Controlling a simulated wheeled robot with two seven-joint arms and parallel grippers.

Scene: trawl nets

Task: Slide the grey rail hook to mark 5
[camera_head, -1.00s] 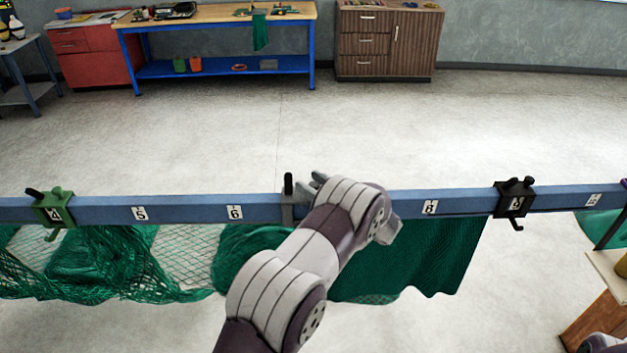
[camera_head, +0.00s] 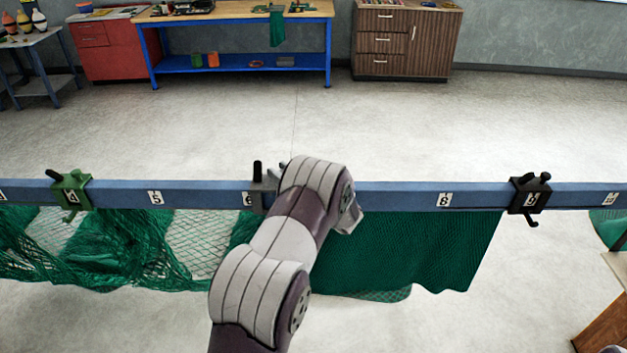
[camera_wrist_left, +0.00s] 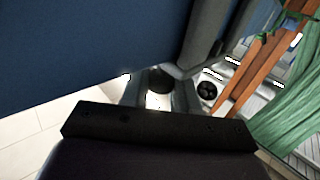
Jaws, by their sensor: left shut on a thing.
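The grey rail hook (camera_head: 263,192), with a black upright handle (camera_head: 257,170), sits on the blue rail (camera_head: 330,194) just right of mark 6 (camera_head: 247,199), partly covering that label. My left gripper (camera_head: 277,173) is shut on the hook; my forearm and wrist hide most of its fingers. Mark 5 (camera_head: 155,198) is visible on the rail to the left, with bare rail between it and mark 6. In the left wrist view the blue rail (camera_wrist_left: 80,50) fills the upper left, close to the gripper. My right gripper is not in view.
A green hook (camera_head: 70,191) sits at mark 4, left of mark 5. A black hook (camera_head: 530,195) sits far right, past mark 8 (camera_head: 444,199). Green netting (camera_head: 100,245) and a dark green net panel (camera_head: 430,245) hang below the rail. Open floor lies behind.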

